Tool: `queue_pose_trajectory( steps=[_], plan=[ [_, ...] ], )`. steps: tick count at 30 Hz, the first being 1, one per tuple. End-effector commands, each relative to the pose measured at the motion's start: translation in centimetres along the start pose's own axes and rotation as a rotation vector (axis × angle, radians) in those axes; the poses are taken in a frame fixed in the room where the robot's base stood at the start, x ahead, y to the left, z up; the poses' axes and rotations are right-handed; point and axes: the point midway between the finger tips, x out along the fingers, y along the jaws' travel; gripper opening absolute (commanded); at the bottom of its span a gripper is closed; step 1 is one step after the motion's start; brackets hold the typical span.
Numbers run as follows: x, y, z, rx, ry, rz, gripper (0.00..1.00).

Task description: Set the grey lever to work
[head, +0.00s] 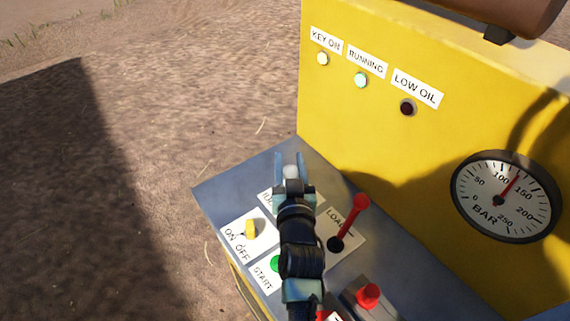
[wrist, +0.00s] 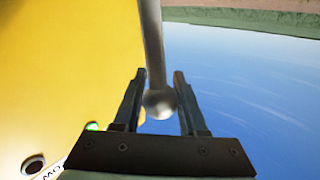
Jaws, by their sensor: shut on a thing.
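The grey lever is a pale grey rod with a round knob. In the head view only its knob (head: 291,171) shows clearly, between the fingers at the far end of the blue-grey control panel (head: 219,192). The wrist view shows the knob and rod of the grey lever (wrist: 158,101) between the two dark fingers. My gripper (head: 290,157) is shut on the lever; it also shows in the wrist view (wrist: 160,74). The lever's base and most of its label are hidden by my gripper and arm.
A red lever (head: 350,221) marked LOAD stands close right of my arm. Left are a yellow ON/OFF switch (head: 250,228) and a green START button (head: 276,264). A yellow housing (head: 400,150) rises behind, with KEY ON and RUNNING lamps lit, LOW OIL dark, and a BAR gauge (head: 508,196).

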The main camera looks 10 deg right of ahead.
Motion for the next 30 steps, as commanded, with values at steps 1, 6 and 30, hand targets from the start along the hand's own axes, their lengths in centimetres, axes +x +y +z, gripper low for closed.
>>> queue_pose_trajectory(
  steps=[1,6,30],
  plan=[
    [0.3,0.5,-0.2,0.029,-0.016,0.001,0.0],
    [1.2,1.9,-0.3,0.137,-0.086,-0.002,0.0],
    [3.5,5.3,0.8,0.43,-0.28,-0.015,0.0]
  ],
)
